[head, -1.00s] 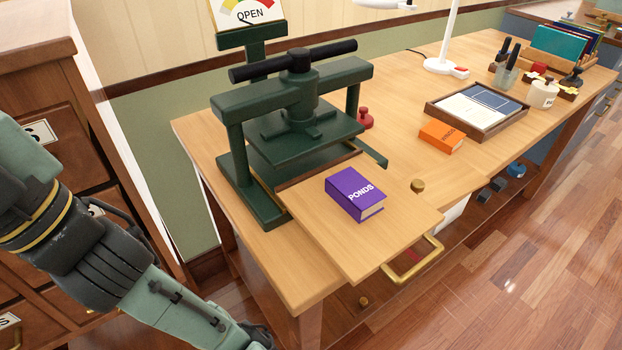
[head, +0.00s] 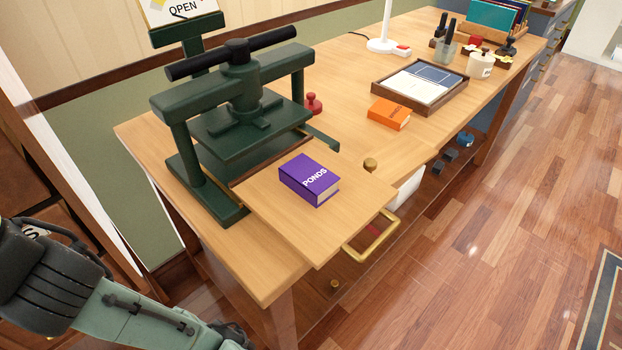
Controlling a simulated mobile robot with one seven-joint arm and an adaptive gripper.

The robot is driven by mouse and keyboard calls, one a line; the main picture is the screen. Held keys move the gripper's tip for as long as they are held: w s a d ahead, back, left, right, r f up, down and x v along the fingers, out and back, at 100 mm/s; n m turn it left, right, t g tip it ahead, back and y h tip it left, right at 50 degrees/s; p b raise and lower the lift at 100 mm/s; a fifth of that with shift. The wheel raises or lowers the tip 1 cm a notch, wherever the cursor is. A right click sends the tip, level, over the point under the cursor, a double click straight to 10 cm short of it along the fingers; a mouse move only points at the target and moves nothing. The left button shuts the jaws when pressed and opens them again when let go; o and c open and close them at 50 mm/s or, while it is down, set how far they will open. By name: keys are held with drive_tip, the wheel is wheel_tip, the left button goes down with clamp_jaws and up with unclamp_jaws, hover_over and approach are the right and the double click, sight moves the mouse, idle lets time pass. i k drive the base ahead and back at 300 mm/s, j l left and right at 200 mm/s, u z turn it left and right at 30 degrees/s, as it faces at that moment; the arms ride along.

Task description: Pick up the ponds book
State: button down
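The purple ponds book (head: 309,180) lies flat on a wooden board (head: 335,222) that sticks out from the green press, its white title facing up. The green press (head: 238,110) stands just behind and to the left of the book. My arm shows at the lower left. My gripper (head: 232,338) is at the bottom edge, dark and mostly cut off, below and to the left of the book and apart from it. Its fingers cannot be made out.
An orange book (head: 389,113), a red stamp (head: 313,103) and a wooden tray (head: 419,98) are farther back on the table (head: 345,75). The floor (head: 500,220) to the right is open.

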sight(312, 181)
drive_tip(key=k+l+z, duration=0.55)
drive_tip(key=l+z, duration=0.2)
